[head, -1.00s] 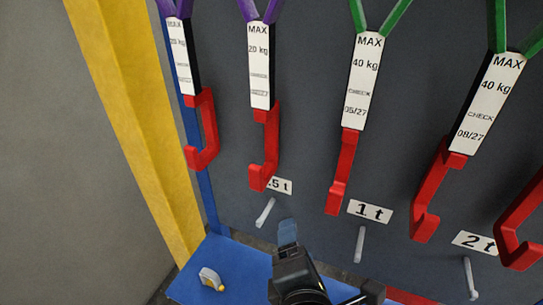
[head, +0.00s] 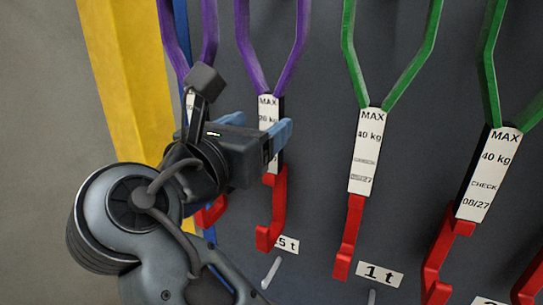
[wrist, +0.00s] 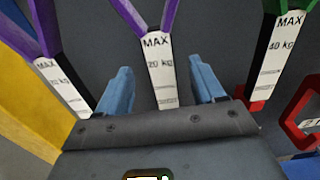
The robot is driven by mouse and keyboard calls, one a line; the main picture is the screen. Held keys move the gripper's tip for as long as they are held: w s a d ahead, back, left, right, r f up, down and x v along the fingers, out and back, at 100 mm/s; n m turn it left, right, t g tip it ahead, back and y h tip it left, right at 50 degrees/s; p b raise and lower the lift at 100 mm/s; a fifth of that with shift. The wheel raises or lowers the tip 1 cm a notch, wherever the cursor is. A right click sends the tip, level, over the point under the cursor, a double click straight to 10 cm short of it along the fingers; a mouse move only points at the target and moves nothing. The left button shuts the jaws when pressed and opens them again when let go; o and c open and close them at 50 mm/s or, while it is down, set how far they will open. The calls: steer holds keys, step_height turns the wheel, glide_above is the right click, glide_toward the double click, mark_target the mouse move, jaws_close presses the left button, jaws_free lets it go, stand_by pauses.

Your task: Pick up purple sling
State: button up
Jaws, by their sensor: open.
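Two purple slings hang side by side on the left of the dark board. The right purple sling (head: 251,47) has a white label reading MAX 20 kg (head: 266,120) and a red hook (head: 277,205) below. The left purple sling (head: 208,32) is partly hidden behind my arm in the head view. My gripper (head: 283,134) is open and close to the right purple sling's label. In the wrist view my fingers (wrist: 160,92) stand one on each side of that label (wrist: 158,62), with no clear contact. The purple straps (wrist: 142,18) rise above it.
Green slings (head: 350,55) marked MAX 40 kg hang to the right. A yellow post (head: 120,80) and a blue upright stand on the left. Grey pegs (head: 271,271) and weight signs (head: 380,274) are on the board below the hooks.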

mark_target(269, 118)
steer(key=p+x, duration=0.1)
steer(key=x, duration=0.5)
steer(key=shift+w+d+r, duration=0.1)
steer(key=shift+w+d, duration=0.05)
steer(key=shift+w, duration=0.25)
jaws_close()
stand_by(0.5)
steer(key=shift+r, duration=0.1)
